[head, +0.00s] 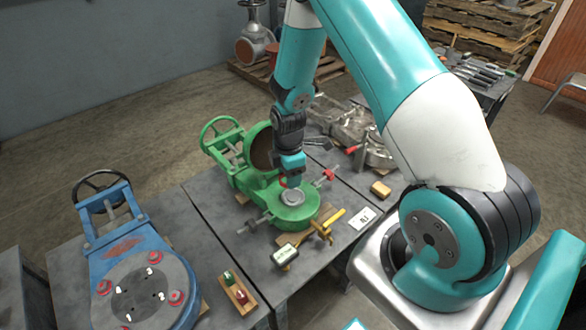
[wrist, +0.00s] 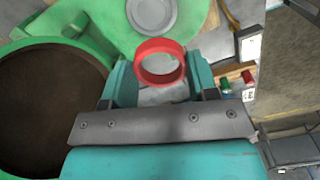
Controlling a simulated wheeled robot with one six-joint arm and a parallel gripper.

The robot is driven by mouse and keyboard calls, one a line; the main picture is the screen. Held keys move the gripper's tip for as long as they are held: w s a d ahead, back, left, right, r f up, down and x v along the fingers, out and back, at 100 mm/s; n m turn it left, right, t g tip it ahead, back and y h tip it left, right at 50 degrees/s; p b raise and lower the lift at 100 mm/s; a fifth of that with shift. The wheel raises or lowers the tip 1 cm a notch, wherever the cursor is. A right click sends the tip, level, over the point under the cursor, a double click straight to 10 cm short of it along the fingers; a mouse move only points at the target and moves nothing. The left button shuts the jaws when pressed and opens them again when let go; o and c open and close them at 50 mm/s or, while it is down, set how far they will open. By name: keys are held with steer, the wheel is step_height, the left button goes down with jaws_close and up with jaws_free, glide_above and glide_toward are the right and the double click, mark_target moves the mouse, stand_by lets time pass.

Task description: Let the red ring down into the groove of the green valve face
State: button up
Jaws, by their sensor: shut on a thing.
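The red ring (wrist: 158,45) sits between the two teal fingers of my gripper (wrist: 161,70), which is shut on it. In the head view, a bit of red shows at the tip of my gripper (head: 291,180), above the green valve face (head: 292,215). The face is a round green flange with a pale grey disc (head: 292,197) at its middle. In the wrist view, the ring lies over the edge of the green face (wrist: 105,22), below the grey disc (wrist: 152,12) in the picture. The ring looks apart from the face; its exact height and the groove cannot be made out.
Clamps with red handles (head: 328,175) and a yellow-handled tool (head: 334,217) stand around the green face. A blue valve (head: 120,245) lies at the left. A small wooden block with green and red pieces (head: 238,295) stands in front. The green valve's dark round opening (wrist: 45,110) is beside my gripper.

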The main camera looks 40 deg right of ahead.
mark_target(294, 195)
steer(key=n, duration=0.1)
steer(key=d+n, duration=0.1)
steer(key=f+n, duration=0.1)
steer(key=shift+w+d+n, duration=0.25)
steer(key=shift+d+n, duration=0.05)
steer(key=shift+d, duration=0.05)
steer(key=shift+d+r, duration=0.1)
steer(key=shift+f+b, duration=2)
steer(key=shift+f, duration=1.05)
steer(key=shift+f+b, duration=0.45)
steer(key=shift+f, duration=0.35)
steer(key=shift+r, duration=0.1)
steer(key=o, duration=1)
step_height(294, 195, up, 17)
steer(key=shift+r, duration=0.2)
